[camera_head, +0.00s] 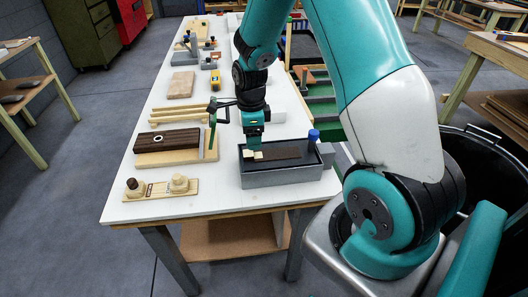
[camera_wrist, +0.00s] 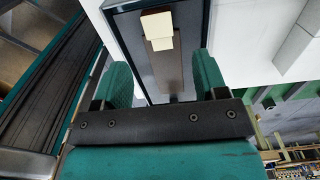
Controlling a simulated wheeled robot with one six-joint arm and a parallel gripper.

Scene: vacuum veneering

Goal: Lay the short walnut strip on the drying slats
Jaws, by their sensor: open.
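A brown strip, which looks like the short walnut strip (camera_head: 283,153), lies in a grey box with a dark inside (camera_head: 281,178) at the table's front right. Small cream blocks (camera_head: 255,155) rest at its left end. In the wrist view, the strip (camera_wrist: 167,75) runs up between my fingers, with a cream block (camera_wrist: 157,24) over it. My gripper (camera_wrist: 163,80) is open and empty, above the box; in the head view (camera_head: 253,146) it is at the strip's left end. Contact cannot be told. The pale slats (camera_head: 178,113), likely the drying slats, lie left of my arm and look bare.
A dark board with a white ring (camera_head: 168,140) lies on pale boards left of the box. A pale plate with two knobs (camera_head: 160,189) is at the front left. A green upright tool (camera_head: 212,131) stands between slats and box. A blue-capped item (camera_head: 313,136) is at the box's right end.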

